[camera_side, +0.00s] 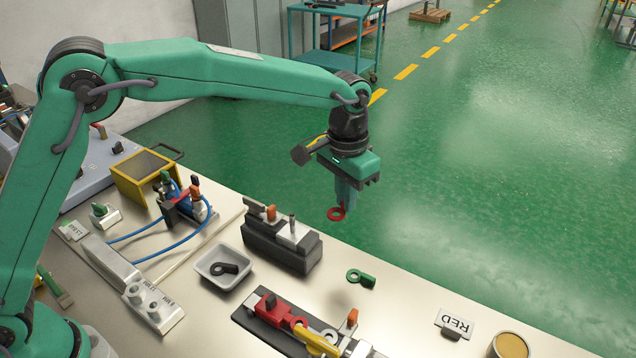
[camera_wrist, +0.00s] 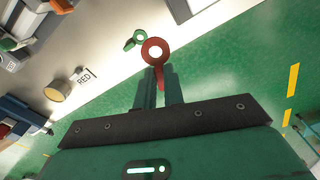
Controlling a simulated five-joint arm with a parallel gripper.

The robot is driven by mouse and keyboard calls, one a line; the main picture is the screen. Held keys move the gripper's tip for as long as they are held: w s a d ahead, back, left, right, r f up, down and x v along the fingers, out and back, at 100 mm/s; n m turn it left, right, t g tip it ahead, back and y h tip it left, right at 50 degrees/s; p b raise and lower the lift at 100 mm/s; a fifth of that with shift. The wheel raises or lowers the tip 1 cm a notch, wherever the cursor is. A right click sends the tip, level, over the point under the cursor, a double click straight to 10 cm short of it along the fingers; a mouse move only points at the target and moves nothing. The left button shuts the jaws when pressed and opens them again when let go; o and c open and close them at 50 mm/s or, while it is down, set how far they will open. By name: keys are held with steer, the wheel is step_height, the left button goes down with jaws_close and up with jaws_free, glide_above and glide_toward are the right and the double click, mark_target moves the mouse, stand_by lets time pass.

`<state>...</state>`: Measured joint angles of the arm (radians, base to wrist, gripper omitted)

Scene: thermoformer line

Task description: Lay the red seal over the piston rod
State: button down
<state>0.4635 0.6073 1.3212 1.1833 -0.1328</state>
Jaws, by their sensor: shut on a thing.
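The red seal (camera_side: 336,214), a flat ring with a tab, is held at the tips of my gripper (camera_side: 346,198). In the wrist view the tab of the seal (camera_wrist: 155,51) runs back between the fingers of my gripper (camera_wrist: 160,82), and the ring sticks out ahead of them. The piston rod (camera_side: 292,224) appears to be the short upright metal pin on the dark block's pale top plate. The seal is in the air, to the right of the pin in the side view and apart from it. I cannot tell the exact height between them.
An orange-tipped lever (camera_side: 271,213) stands beside the pin on the dark block (camera_side: 285,251). A grey tray (camera_side: 224,278) holds a black ringed tag. A green ringed tag (camera_side: 361,277), a RED sign (camera_side: 457,322) and a red-yellow clamp (camera_side: 315,340) occupy the front bench.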

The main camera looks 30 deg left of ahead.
step_height(320, 180, up, 4)
steer(key=m, duration=0.2)
glide_above(303, 228)
steer(key=shift+r, duration=0.2)
steer(key=shift+f, duration=0.15)
steer(key=shift+f, duration=2.75)
steer(key=shift+f, duration=3.1)
steer(key=c, duration=1.4)
jaws_free()
steer(key=shift+c, duration=0.2)
steer(key=shift+r, duration=0.15)
